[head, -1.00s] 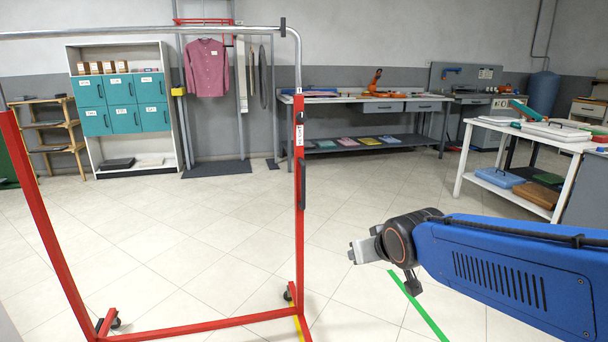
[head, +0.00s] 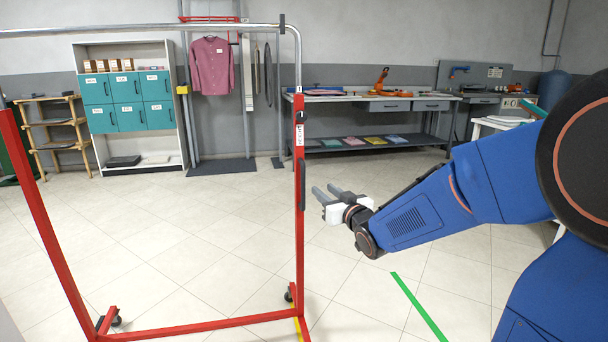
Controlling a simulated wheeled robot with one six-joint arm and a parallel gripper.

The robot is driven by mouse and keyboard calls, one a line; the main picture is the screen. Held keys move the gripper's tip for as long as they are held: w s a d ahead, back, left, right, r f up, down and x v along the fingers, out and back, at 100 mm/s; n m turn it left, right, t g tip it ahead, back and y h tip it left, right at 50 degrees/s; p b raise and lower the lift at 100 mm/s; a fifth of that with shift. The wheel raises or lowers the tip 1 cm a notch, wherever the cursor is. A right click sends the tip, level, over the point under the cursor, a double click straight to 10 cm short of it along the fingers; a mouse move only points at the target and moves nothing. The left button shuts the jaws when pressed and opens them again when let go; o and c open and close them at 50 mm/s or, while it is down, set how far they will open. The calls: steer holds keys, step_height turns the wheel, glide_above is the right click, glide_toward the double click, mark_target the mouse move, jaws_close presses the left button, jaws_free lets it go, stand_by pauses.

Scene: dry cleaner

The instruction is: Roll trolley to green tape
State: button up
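The trolley (head: 300,175) is a red-framed garment rail on castors with a chrome top bar. It stands close in front of me at the left, and its left end runs out of view. A dark handle (head: 300,185) sits on its right post. Green tape (head: 417,305) lies on the floor to the right of the trolley, apart from it. My gripper (head: 322,194) is just right of the right post, fingers pointing left toward the handle. The two fingers are apart with nothing between them. Whether they touch the post cannot be told.
Yellow tape (head: 298,328) shows at the trolley's right foot. A workbench (head: 370,98) and teal lockers (head: 127,103) stand along the back wall. A white table (head: 488,124) is partly hidden behind my arm at the right. The middle floor is clear.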

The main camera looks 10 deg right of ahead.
mark_target(304, 174)
steer(key=w+a, duration=0.1)
steer(key=w, duration=0.4)
steer(key=w+a, duration=0.1)
steer(key=w, duration=0.5)
steer(key=w+a, duration=0.1)
steer(key=w, duration=0.4)
steer(key=shift+w+a, duration=0.15)
steer(key=shift+w, duration=0.05)
jaws_close()
